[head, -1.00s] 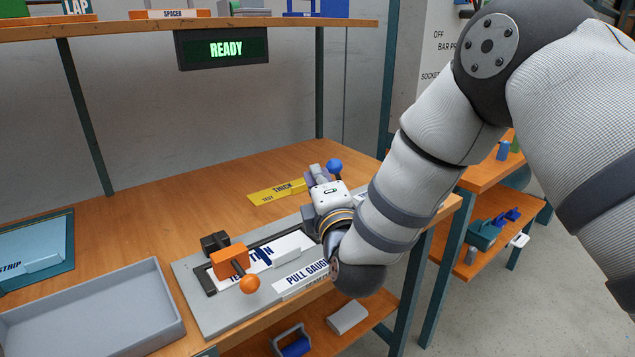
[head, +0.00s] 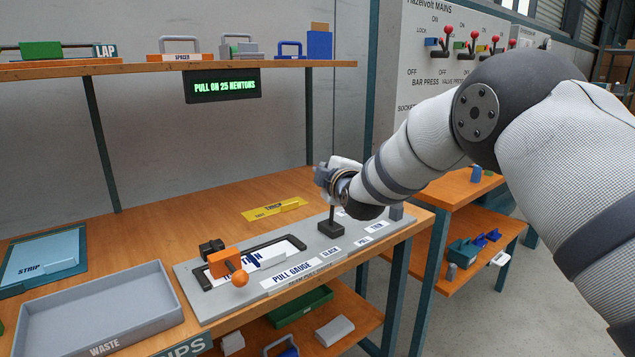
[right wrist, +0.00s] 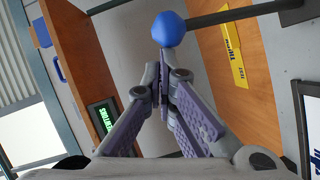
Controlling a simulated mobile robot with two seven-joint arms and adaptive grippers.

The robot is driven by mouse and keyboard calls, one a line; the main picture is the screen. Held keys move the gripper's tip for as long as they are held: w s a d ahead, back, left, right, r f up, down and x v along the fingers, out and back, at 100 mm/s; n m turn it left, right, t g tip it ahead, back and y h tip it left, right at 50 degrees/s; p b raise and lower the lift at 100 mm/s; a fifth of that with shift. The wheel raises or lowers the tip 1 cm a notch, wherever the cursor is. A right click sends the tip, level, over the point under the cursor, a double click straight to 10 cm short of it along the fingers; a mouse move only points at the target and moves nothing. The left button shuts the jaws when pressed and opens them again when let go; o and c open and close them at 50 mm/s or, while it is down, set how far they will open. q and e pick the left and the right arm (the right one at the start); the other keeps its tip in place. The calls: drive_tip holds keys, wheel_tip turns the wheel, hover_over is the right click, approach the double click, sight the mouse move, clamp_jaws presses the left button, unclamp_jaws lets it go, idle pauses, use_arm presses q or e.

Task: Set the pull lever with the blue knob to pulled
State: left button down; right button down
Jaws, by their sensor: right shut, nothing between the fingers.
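The blue knob (right wrist: 168,30) of the pull lever is in the right wrist view, on a dark rod running right. In the head view the lever's dark post (head: 333,214) rises near upright from a black base on the grey pull gauge board (head: 222,305); its knob is hidden behind my gripper. My right gripper (head: 325,178) is at the post's top. In the right wrist view its fingers (right wrist: 161,78) are shut and empty, tips close to the knob; whether they touch it I cannot tell. The display (head: 224,87) reads "PULL ON 25 NEWTONS". My left gripper is not in view.
An orange clamp with an orange ball (head: 239,278) is on the board's left part. A grey waste tray (head: 98,310) and a teal strip plate (head: 45,262) lie further left.

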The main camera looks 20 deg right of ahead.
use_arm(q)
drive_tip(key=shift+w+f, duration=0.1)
use_arm(e)
drive_tip(key=shift+w+d+m+g+y, duration=0.25)
drive_tip(key=shift+d+m, duration=0.2)
drive_tip(key=shift+d, duration=0.25)
drive_tip(key=shift+w+d+m+g+y, duration=0.15)
drive_tip(key=shift+w+d+m, duration=0.25)
drive_tip(key=shift+d, duration=0.35)
drive_tip(key=shift+w+d+m+g+y, duration=0.1)
drive_tip(key=shift+w+d+m+g, duration=0.15)
drive_tip(key=shift+d+m, duration=0.35)
drive_tip(key=shift+d, duration=0.1)
